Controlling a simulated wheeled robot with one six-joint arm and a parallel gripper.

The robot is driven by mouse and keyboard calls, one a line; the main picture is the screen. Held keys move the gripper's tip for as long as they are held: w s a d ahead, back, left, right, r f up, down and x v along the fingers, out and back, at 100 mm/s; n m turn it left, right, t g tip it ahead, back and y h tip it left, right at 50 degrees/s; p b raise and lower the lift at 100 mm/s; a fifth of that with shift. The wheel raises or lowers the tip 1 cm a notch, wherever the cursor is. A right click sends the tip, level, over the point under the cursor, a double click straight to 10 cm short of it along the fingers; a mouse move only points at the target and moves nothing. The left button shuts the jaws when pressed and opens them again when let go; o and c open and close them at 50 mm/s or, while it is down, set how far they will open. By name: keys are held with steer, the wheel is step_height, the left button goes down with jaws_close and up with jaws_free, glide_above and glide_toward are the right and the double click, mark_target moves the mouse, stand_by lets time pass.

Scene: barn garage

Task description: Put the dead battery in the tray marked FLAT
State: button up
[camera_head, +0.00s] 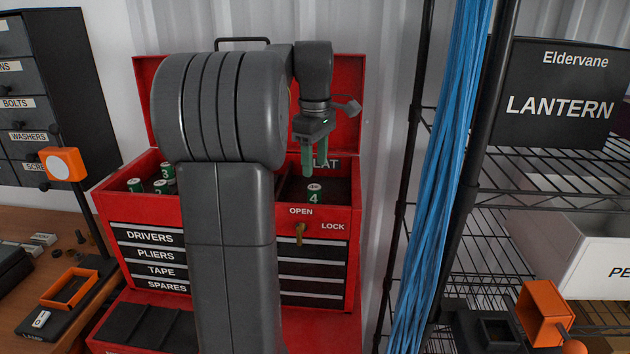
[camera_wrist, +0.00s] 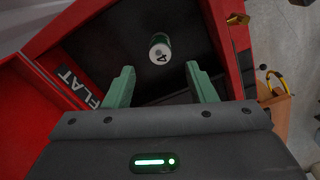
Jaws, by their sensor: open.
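A green battery (camera_head: 314,192) with a white top marked 4 stands in the right-hand tray of the red tool chest. A FLAT label (camera_head: 326,164) is at the back of that tray (camera_head: 346,195), partly hidden by my gripper. My gripper (camera_head: 309,173) is open and empty, pointing down above the battery. In the wrist view, battery 4 (camera_wrist: 160,48) shows beyond the open fingers (camera_wrist: 162,78), roughly between them and apart from both. Several more green batteries (camera_head: 160,187) stand in the left-hand tray, with 2 and 3 readable; my arm hides the middle of the chest.
The red lid (camera_head: 349,110) stands open behind. A brass key-like latch (camera_head: 300,233) is on the chest front. A wooden bench (camera_head: 20,225) at left holds a black device (camera_head: 70,310) with an orange frame. Blue cables (camera_head: 440,180) and wire shelving (camera_head: 590,185) stand at right.

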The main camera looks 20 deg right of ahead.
mark_target(315, 187)
steer(key=shift+r, duration=2.25)
